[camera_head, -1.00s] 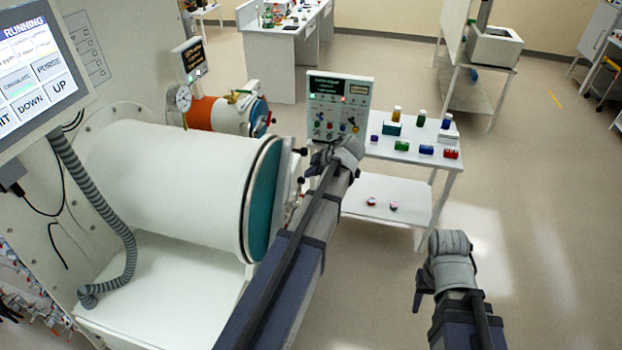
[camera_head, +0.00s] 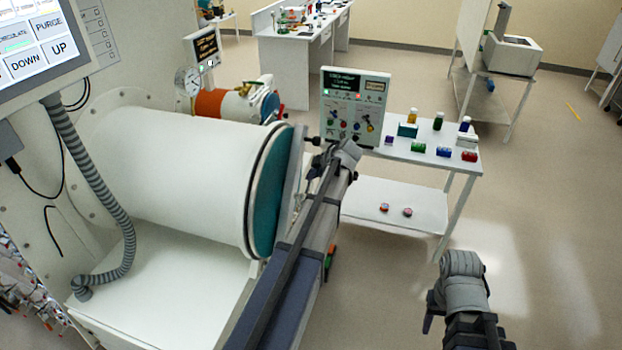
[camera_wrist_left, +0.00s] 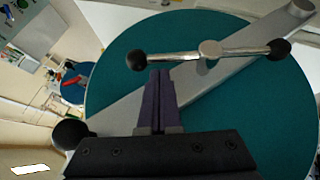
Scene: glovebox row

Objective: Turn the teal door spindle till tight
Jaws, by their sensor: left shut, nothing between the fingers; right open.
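The teal door (camera_head: 269,200) closes the end of the large white cylinder. In the left wrist view the teal door (camera_wrist_left: 125,52) fills most of the picture, with a grey bar (camera_wrist_left: 120,118) lying slantwise across it. The spindle (camera_wrist_left: 208,49) is a metal crossbar with black ball ends and a round hub. My left gripper (camera_wrist_left: 160,78) is shut and empty. Its fingertips show just below the left half of the crossbar; I cannot tell if they touch it. In the head view my left gripper (camera_head: 322,146) is beside the door's face. My right gripper (camera_head: 436,300) is over open floor, away from the door.
A white cart (camera_head: 395,204) with a control box (camera_head: 353,108) and several small coloured items stands behind my left gripper. A smaller orange cylinder (camera_head: 210,103) with its own teal door is further back.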

